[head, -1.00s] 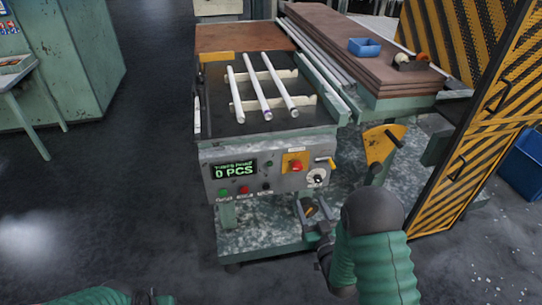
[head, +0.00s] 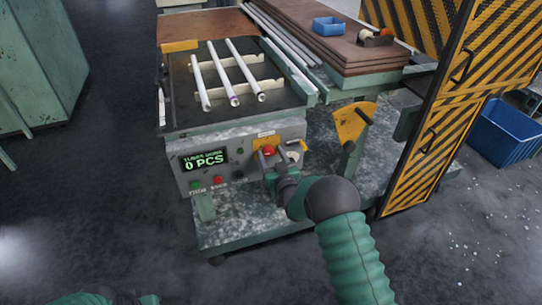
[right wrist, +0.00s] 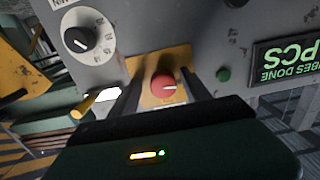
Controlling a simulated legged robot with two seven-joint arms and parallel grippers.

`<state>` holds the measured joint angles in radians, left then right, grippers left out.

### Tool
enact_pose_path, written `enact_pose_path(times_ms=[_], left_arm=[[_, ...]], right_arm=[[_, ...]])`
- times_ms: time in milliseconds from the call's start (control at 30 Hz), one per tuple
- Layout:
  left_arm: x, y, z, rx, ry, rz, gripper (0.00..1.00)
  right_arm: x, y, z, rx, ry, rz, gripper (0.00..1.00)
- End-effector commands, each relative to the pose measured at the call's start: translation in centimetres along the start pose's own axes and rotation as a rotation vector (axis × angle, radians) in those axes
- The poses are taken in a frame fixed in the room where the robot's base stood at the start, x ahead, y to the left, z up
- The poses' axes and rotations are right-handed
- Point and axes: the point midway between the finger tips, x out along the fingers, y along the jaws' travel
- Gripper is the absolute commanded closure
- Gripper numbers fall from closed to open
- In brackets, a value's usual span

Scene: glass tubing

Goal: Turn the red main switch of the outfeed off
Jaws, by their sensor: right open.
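The red main switch (head: 268,151) is a round red knob on a yellow plate (head: 259,142) on the front panel of the outfeed (head: 228,143). In the right wrist view the red knob (right wrist: 164,86) bears a white mark that lies about level. My right gripper (head: 267,160) is open at the panel. In the right wrist view its two fingers (right wrist: 163,92) stand on either side of the knob, apart from it as far as I can see. A little of my left arm shows at the bottom left of the head view; its gripper cannot be made out.
A black and white dial (right wrist: 80,39) sits beside the switch, with a yellow lever (right wrist: 97,102) nearby. Green and red buttons (head: 217,181) and a lit display (head: 204,160) are to the left. A yellow striped fence (head: 440,120) stands right of my right arm.

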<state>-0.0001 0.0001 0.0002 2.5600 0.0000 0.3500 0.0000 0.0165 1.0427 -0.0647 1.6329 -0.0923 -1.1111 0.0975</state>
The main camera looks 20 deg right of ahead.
Motion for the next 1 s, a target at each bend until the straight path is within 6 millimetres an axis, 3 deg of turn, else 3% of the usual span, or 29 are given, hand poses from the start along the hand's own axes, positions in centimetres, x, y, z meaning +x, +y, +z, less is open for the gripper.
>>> enact_pose_path(times_ms=[67,500,800,1000], left_arm=[[-0.01,0.00,0.00,0.000,0.000,0.000,1.00],[-0.01,-0.01,0.00,0.000,0.000,0.000,1.00],[0.70,-0.01,0.17,0.000,0.000,0.000,1.00],[0.60,-0.01,0.14,0.000,0.000,0.000,1.00]], right_arm=[[-0.01,-0.04,-0.02,0.000,0.000,-0.001,0.44],[-0.04,-0.11,0.00,0.000,0.000,-0.002,1.00],[-0.05,-0.07,0.08,-0.140,0.000,-0.001,1.00],[-0.06,-0.04,0.03,-0.140,-0.001,-0.001,1.00]])
